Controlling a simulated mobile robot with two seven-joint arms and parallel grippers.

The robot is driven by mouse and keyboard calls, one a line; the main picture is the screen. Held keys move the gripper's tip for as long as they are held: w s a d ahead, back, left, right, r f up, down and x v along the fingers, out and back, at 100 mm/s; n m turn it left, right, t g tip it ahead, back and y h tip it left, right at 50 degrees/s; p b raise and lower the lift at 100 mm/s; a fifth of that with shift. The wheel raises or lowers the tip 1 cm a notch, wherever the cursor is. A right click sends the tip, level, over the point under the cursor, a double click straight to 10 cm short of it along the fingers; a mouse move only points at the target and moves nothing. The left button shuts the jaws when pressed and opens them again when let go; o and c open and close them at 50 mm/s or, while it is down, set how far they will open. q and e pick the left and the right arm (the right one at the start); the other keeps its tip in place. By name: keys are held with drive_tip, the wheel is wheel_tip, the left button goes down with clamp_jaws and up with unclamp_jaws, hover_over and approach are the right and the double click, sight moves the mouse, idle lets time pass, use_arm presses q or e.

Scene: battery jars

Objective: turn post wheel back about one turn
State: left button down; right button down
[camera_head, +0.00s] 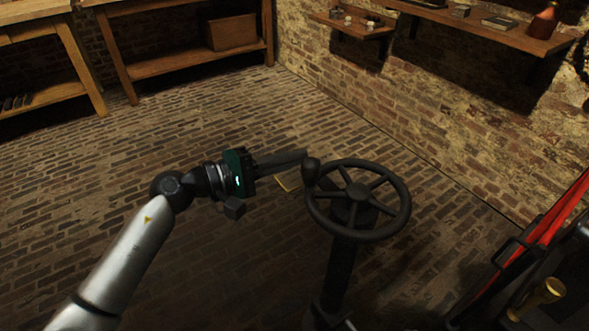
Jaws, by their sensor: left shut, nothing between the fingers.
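The post wheel (358,192) is a dark spoked handwheel on top of a dark upright post (341,272), right of the middle of the head view. A rounded knob (311,172) stands up from the left side of its rim. My left gripper (303,156) comes in from the left, shut and empty, with its fingertips beside the knob at the far left of the rim. I cannot tell whether the fingers touch the knob. My right gripper is not in view.
Wooden benches (190,62) stand at the back left. A wall shelf (480,24) with small items and a bottle (543,21) runs along the brick wall. A red and black object (545,235) with a brass knob (541,296) is at the right edge. The brick floor around the post is mostly clear.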

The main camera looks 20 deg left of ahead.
use_arm(q)
drive_tip(key=s, duration=0.1)
drive_tip(key=s+d, duration=0.1)
drive_tip(key=s+r, duration=0.1)
drive_tip(key=shift+s+d, duration=0.3)
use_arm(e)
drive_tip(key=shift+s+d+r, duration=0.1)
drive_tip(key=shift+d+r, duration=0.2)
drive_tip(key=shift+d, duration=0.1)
